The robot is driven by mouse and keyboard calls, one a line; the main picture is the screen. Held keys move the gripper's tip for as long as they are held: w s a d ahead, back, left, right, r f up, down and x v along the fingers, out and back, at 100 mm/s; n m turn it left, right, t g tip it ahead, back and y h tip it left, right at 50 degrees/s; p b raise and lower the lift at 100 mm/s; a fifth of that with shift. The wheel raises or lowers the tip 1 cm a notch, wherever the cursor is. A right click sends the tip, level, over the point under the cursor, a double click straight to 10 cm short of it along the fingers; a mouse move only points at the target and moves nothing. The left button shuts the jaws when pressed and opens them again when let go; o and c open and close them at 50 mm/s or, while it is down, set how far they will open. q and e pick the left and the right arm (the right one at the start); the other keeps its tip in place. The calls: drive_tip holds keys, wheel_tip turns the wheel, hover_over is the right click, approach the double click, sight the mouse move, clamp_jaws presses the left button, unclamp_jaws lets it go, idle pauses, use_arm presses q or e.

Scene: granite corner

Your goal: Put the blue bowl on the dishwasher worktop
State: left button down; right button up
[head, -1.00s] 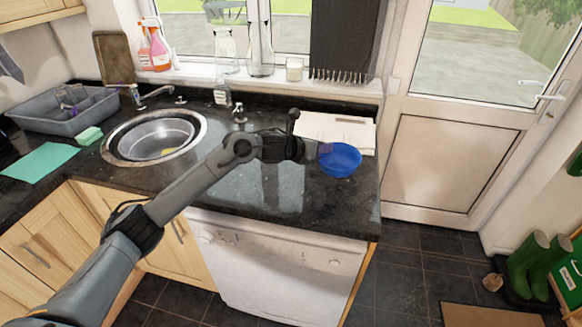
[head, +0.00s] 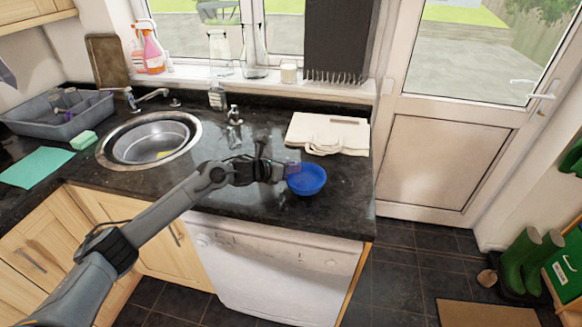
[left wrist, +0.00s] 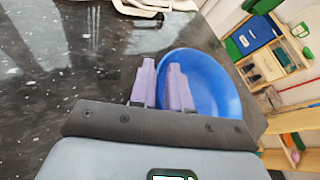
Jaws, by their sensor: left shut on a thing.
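The blue bowl (head: 307,181) is over the dark granite worktop (head: 225,195) above the white dishwasher (head: 275,265). My left gripper (head: 290,170) is at the bowl's left rim, shut on it. In the left wrist view the two purple fingers (left wrist: 163,85) pinch the near wall of the bowl (left wrist: 212,85), one finger outside and one inside. The bowl looks close to upright; I cannot tell whether its base touches the worktop. My right gripper is not in view.
A folded cream cloth (head: 328,132) lies behind the bowl near the back right. The round sink (head: 150,138) and tap (head: 150,95) are to the left, with a grey dish tub (head: 60,118) beyond. The worktop ends at its right edge (head: 374,190), beside the door.

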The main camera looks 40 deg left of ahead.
use_arm(q)
drive_tip(key=shift+f, duration=0.1)
drive_tip(key=c, duration=1.1)
unclamp_jaws()
drive_tip(key=shift+s+a+r, duration=0.2)
drive_tip(key=shift+s+r, duration=0.05)
drive_tip(key=shift+s, duration=0.2)
drive_tip(key=shift+b+v, duration=0.6)
drive_tip(key=shift+v, duration=4.85)
drive_tip(key=shift+d+r, duration=0.1)
